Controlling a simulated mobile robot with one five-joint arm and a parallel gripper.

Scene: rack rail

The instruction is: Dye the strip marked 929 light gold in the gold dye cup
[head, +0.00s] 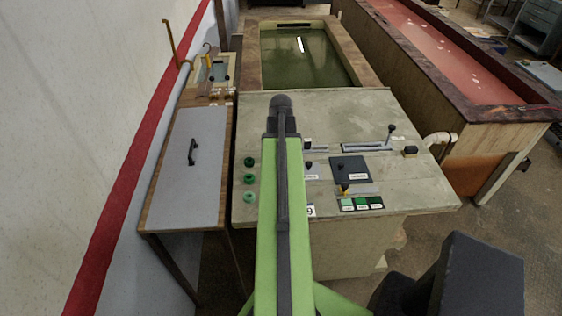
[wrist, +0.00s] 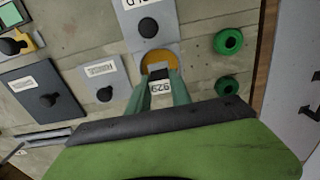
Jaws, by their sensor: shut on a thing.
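In the wrist view my gripper (wrist: 161,77) is shut on the strip marked 929 (wrist: 160,88), whose white tag shows upside down between the fingers. The fingertips and strip end are at the gold dye cup (wrist: 158,57), a round gold-orange opening in a grey plate. I cannot tell how deep the strip end sits in it. A black knob (wrist: 148,27) stands beside the cup, under a partly cut-off label ending in "LD". In the head view my arm hides the gripper, strip and cup.
Green rings (wrist: 228,41) lie beside the cup on the panel. A dark square plate with a knob (head: 349,169), sliders and green swatches (head: 361,203) occupy the panel's right side. A grey-lidded bench (head: 185,175) stands left. A green-water tank (head: 300,60) lies behind.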

